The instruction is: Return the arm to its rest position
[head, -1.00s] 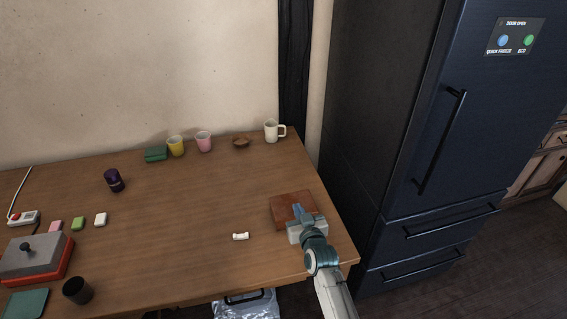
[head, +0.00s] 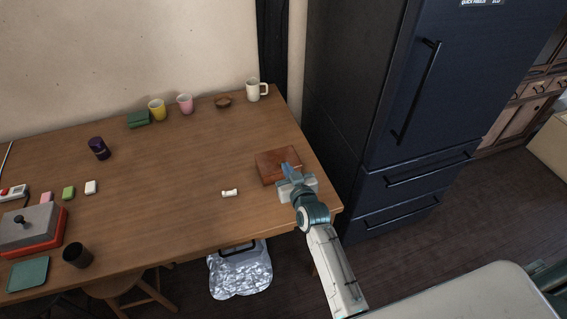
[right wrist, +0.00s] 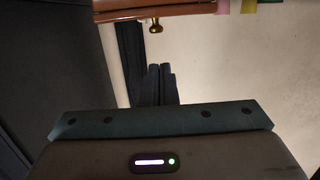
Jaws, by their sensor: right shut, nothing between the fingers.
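My right gripper (head: 287,170) reaches in from the lower right in the head view. Its fingers are together and empty, at the front right of a reddish-brown wooden box (head: 270,165) near the table's right end. From the head view I cannot tell whether the fingers touch the box. The right wrist view shows the closed dark fingers (right wrist: 160,72) with nothing between them. Above them in that picture are a brown wooden surface and a small brass knob (right wrist: 156,26). My left gripper is not in view.
The wooden table (head: 180,205) holds a small white item (head: 229,193), a white mug (head: 255,90), pink (head: 184,104) and yellow (head: 157,110) cups and a black cup (head: 77,255). A dark fridge (head: 400,110) stands right. A silvery bag (head: 240,272) is below the table's front.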

